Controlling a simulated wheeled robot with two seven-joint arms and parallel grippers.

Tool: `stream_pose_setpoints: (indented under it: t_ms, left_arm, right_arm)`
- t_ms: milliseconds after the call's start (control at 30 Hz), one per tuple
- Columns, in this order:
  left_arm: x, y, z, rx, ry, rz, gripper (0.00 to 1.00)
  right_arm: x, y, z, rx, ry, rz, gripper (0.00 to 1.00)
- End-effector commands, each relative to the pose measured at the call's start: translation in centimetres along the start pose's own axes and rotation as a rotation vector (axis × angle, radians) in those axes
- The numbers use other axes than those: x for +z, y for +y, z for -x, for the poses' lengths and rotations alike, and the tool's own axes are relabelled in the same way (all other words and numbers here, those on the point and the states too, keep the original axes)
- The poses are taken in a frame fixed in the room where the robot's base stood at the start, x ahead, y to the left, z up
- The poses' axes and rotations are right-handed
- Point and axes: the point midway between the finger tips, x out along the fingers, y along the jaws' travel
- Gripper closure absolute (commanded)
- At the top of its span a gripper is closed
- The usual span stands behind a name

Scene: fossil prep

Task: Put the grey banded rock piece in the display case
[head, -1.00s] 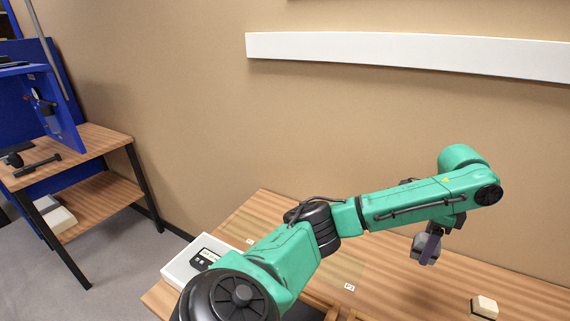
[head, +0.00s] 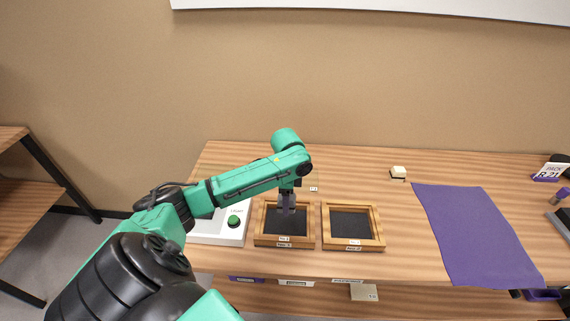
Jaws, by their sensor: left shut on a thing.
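My left gripper (head: 286,211) points down over the left wooden-framed tray (head: 258,228), which has a dark lining. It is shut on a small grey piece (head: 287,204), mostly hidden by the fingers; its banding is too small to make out. I cannot tell whether the piece touches the lining. A second, similar tray (head: 379,226) stands just to the right and looks empty. Both trays have small labels on their front edges, too small to read. I cannot tell which of them is the display case. My right gripper is not in view.
A white device with a green button (head: 233,221) stands left of the trays. A small pale block (head: 398,172) lies behind them. A purple mat (head: 475,235) covers the table's right part, with a "PACK R 21" sign (head: 551,172) beyond. Bare wood lies between.

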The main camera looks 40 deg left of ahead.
Motion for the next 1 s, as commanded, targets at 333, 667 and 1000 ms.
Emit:
stream_pose_setpoints:
  t_ms: [333, 667, 1000]
  left_arm:
    - [-0.1, 0.0, -7.0, 0.002, 0.001, 0.002, 1.0]
    - [-0.1, -0.1, -8.5, -0.002, 0.001, 0.0, 1.0]
    - [0.0, 0.0, -8.8, -0.001, 0.0, 0.0, 0.14]
  right_arm:
    - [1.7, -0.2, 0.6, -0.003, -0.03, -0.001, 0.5]
    - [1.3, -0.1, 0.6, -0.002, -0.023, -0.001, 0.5]
    - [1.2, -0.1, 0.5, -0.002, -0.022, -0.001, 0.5]
